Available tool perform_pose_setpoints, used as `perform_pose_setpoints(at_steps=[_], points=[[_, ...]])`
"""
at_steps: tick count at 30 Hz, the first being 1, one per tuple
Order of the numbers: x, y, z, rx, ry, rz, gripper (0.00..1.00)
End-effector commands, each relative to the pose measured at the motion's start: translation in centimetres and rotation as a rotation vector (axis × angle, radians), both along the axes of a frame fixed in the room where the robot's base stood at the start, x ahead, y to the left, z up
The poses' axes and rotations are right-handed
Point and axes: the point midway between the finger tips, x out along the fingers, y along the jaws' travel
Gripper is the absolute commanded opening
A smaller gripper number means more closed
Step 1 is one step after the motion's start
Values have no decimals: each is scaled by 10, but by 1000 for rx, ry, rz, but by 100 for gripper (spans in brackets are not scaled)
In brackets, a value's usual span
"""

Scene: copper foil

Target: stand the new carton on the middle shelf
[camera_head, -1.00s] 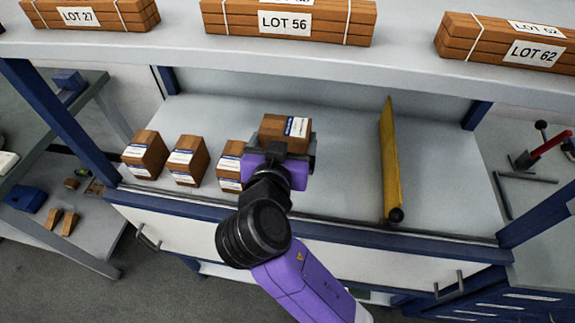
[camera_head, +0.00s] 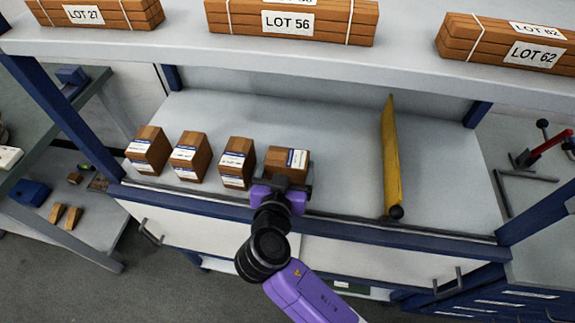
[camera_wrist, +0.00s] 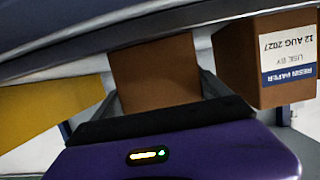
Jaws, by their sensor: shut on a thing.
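My gripper (camera_head: 284,186) is shut on a brown carton (camera_head: 288,160) with a white and blue label. The carton is over the front part of the middle shelf (camera_head: 345,160), at the right end of a row of three like cartons, with a small gap to the nearest carton (camera_head: 236,162). My gripper hides its lower part, so I cannot tell if it touches the shelf. In the wrist view the held carton (camera_wrist: 155,75) is between the fingers, and the neighbouring carton (camera_wrist: 265,62) is at the right with an upside-down label reading 12 AUG 2027.
A yellow divider (camera_head: 390,160) stands on the shelf to the right, with bare shelf between it and the held carton. It also shows in the wrist view (camera_wrist: 50,115). The upper shelf (camera_head: 300,58) overhangs with strapped bundles, including LOT 56 (camera_head: 290,22). A raised lip runs along the front.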

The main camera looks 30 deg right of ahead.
Motion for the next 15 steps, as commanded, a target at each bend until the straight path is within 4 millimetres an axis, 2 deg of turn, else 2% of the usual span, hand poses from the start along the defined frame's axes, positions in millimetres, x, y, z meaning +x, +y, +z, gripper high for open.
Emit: perform_pose_setpoints(at_steps=[5,6,8,15], points=[[0,0,-3,0,-2,0,28],[0,0,-3,0,0,0,88],[0,0,-2,0,0,0,100],[0,0,-2,0,0,0,100]])
